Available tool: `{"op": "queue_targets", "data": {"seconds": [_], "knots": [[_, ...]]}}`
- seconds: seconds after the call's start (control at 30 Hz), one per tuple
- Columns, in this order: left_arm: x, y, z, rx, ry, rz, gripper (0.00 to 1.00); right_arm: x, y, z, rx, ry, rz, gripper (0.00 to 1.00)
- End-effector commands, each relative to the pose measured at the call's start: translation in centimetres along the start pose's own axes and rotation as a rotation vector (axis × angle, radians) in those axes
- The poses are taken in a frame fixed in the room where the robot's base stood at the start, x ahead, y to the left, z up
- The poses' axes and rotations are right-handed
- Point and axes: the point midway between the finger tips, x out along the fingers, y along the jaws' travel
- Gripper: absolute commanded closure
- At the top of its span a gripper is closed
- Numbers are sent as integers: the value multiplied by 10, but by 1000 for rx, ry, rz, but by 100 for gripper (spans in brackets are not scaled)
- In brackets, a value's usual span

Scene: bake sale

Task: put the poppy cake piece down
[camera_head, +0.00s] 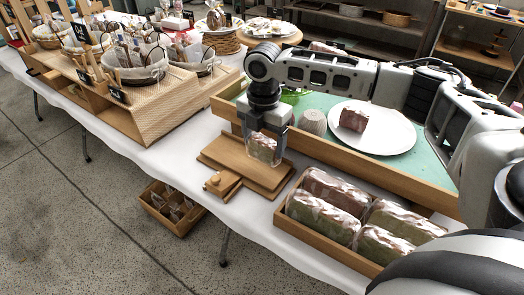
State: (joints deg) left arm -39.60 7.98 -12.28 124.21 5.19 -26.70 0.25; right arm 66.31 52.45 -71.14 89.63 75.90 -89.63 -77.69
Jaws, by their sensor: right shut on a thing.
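My right gripper (262,157) is shut on the poppy cake piece (262,145), a small pale brown block with white icing. It is over the wooden board (222,152) near the table's front edge. I cannot tell whether the piece touches the board. Another cake piece (353,118), brown with pale icing, sits on a white plate (395,141) to the right. My left gripper is not in view.
A wooden tray (305,240) with several iced loaves stands at the front right. A ribbed pale cup (314,122) is beside the plate on a green surface with a wooden rim (370,178). A stepped wooden stand (165,118) with baskets is at left. White tablecloth (190,165) shows between.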

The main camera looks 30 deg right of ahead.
Motion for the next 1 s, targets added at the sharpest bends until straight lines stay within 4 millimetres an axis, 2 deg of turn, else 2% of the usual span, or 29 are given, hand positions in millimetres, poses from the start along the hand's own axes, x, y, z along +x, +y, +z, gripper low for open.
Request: {"op": "queue_targets", "data": {"seconds": [0.13, 0.33, 0.67, 0.77, 0.8, 1.0], "knots": [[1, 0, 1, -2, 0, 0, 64, 9, 7, 2, 0, -1, 0, 36], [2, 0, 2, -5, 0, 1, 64, 36, 5, 2, 0, -1, -1, 36], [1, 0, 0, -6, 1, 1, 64, 39, 5, 2, 0, 0, 0, 36], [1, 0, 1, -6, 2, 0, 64, 40, 5, 2, 0, -1, 0, 8], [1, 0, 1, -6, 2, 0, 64, 40, 5, 2, 0, -1, 0, 6], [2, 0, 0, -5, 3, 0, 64, 40, 5, 2, 0, -1, 0, 6]]}}
